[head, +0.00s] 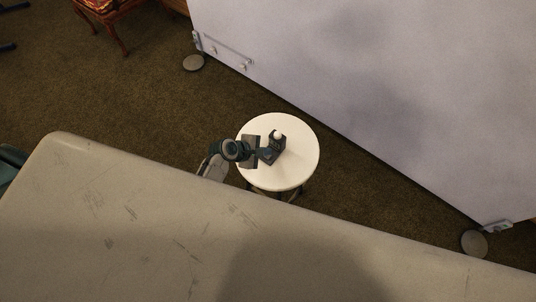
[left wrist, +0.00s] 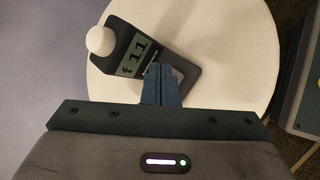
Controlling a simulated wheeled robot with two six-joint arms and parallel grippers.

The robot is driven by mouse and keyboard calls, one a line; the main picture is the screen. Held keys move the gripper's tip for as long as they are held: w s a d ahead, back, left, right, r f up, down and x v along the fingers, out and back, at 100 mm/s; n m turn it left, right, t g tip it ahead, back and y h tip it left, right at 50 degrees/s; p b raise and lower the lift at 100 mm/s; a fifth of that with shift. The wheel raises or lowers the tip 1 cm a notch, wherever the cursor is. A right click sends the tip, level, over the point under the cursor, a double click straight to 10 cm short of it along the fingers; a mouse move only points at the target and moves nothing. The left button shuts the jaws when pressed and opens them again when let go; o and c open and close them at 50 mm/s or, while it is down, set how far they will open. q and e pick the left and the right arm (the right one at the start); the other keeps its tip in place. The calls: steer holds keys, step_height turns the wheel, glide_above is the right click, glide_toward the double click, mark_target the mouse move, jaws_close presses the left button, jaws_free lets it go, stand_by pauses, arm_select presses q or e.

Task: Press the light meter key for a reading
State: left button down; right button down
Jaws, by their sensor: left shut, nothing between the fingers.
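The light meter (head: 278,140) is a small dark device with a white dome, lying on a round white stool (head: 302,165). In the left wrist view the light meter (left wrist: 187,72) shows its white dome at upper left and a display reading "f 11". The key is not visible; my fingertips cover the part of the meter just below the display. My left gripper (head: 268,154) is shut and empty, with its tips over the meter's lower face. It also shows in the left wrist view (left wrist: 159,72). I cannot tell whether the tips touch the meter. My right gripper is not in view.
A large scuffed grey surface (head: 110,225) fills the foreground before the stool. A big pale panel (head: 370,90) on round feet stands behind it. A red chair (head: 105,12) is at upper left. Brown carpet (head: 130,90) lies open left of the stool.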

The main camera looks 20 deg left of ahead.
arm_select(q)
steer(key=shift+f, duration=0.1)
steer(key=shift+f, duration=0.35)
steer(key=shift+f+b, duration=0.3)
steer(key=shift+f, duration=0.1)
stand_by(0.7)
steer(key=shift+r, duration=0.15)
steer(key=shift+r+p, duration=0.7)
steer(key=shift+p, duration=0.3)
step_height(320, 180, up, 5)
steer(key=p, duration=0.5)
steer(key=shift+r, duration=0.1)
